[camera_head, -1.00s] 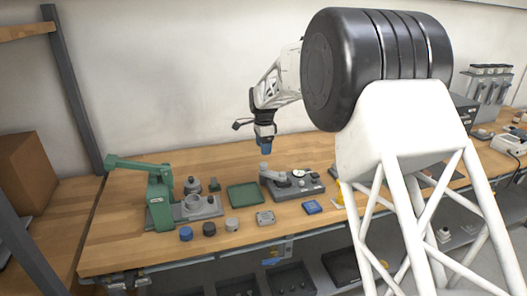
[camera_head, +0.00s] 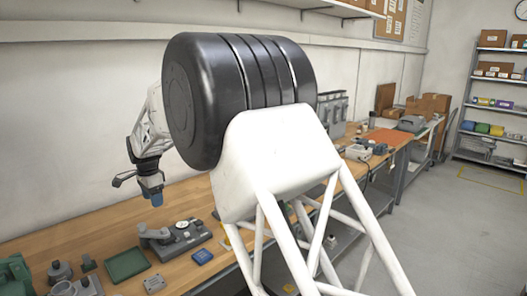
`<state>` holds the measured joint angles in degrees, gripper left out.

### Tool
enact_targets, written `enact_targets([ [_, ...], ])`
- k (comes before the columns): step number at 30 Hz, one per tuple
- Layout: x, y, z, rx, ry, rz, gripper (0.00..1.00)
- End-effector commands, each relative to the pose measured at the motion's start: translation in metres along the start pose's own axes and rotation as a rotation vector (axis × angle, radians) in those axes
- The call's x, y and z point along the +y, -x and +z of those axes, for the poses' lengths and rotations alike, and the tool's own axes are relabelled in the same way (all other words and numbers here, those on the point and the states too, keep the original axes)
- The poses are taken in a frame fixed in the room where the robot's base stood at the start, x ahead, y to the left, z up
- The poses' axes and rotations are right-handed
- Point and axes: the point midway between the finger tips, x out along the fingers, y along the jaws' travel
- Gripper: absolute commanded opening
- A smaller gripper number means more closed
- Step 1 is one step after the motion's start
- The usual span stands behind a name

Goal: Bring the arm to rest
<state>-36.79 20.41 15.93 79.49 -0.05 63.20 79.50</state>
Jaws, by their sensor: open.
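My gripper (camera_head: 152,197) shows at left centre in the head view, at the end of my white arm. Its blue tip points down, held in the air above the wooden workbench (camera_head: 45,238). It is open, and nothing shows between its fingers. The fingers are small in this view. A large black cylinder and a white lattice link of my own arm fill the middle and hide part of the bench.
Below my gripper stand a grey device with a dial (camera_head: 178,238), a green tray (camera_head: 126,264), a blue block (camera_head: 202,256) and a grey block (camera_head: 154,283). A green press (camera_head: 14,275) is cut off at left. Shelves (camera_head: 497,90) stand far right, beyond open floor.

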Motion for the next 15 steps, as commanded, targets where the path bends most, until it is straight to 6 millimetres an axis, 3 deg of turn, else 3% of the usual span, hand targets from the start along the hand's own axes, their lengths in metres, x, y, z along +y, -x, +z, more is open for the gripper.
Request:
enact_targets([
  [6,0.059,0.038,-0.041,0.007,0.056,-0.019,0.6],
  [15,0.147,0.079,-0.085,0.021,0.143,-0.041,0.6],
])
